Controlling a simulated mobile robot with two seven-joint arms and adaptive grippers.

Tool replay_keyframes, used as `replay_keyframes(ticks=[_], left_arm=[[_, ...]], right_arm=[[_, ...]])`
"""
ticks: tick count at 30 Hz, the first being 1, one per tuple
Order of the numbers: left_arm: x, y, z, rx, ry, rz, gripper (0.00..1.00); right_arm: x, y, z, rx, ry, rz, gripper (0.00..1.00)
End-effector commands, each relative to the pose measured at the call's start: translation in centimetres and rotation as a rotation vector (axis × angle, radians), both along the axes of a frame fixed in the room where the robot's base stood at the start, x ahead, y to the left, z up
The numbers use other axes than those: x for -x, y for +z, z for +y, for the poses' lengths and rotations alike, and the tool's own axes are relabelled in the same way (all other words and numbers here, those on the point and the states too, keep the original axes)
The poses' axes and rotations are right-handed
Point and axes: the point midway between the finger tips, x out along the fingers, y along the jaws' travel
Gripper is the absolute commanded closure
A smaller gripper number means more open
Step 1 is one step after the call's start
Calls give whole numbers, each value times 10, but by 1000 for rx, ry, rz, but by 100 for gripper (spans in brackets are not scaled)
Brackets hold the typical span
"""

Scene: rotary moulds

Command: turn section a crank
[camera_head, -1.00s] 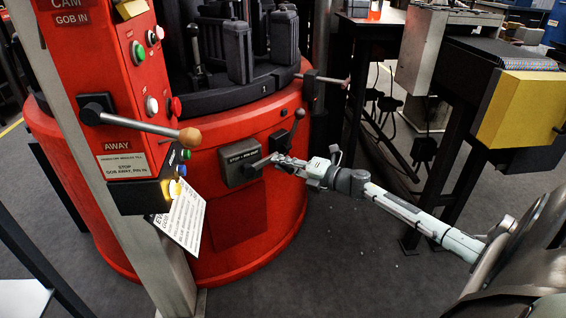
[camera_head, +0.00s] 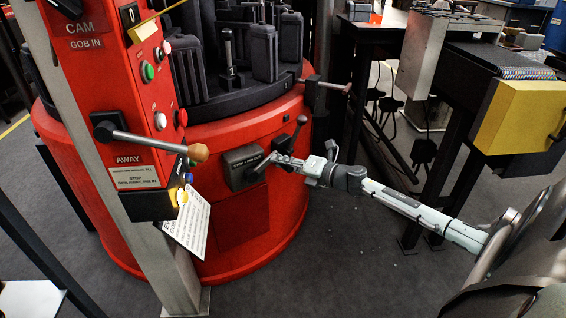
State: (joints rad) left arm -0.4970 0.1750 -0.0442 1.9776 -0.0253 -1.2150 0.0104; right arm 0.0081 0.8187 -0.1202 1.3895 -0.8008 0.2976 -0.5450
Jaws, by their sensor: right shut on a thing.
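A dark grey box (camera_head: 243,168) with a short dark lever (camera_head: 266,160) sits on the front of the round red machine base (camera_head: 285,215). My right gripper (camera_head: 279,159) reaches in from the right and is shut at the end of that lever. The fingers hide the lever's end, and I cannot read the box's label or tell whether this is the section A crank. Other levers are a wooden-knobbed one (camera_head: 160,141) on the red panel, a small black one (camera_head: 297,131) just above my gripper, and one (camera_head: 325,86) at the rim's right. My left gripper is not in view.
The red control panel (camera_head: 107,90) stands on a metal post (camera_head: 172,265) at the left, with a hanging white card (camera_head: 187,222). Black moulds (camera_head: 264,52) stand on the turntable. A dark conveyor frame with a yellow box (camera_head: 518,112) is at the right. Floor in front is open.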

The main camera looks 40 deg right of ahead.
Motion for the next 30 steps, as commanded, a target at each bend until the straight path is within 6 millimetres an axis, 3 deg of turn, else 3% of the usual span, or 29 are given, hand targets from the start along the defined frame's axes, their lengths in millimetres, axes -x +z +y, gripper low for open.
replay_keyframes(ticks=[8, 9, 13, 23, 30], left_arm=[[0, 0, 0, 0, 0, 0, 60], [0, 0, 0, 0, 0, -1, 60], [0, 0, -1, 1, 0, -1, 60], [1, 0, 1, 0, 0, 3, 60], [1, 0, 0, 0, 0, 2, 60]], right_arm=[[-1, 4, 3, -5, 5, -7, 100], [-1, 4, 3, -5, 6, -6, 77], [-1, 3, 3, -5, 5, -5, 61], [2, 1, 1, -3, 3, -2, 61], [31, 6, -6, -1, 4, 2, 61]])
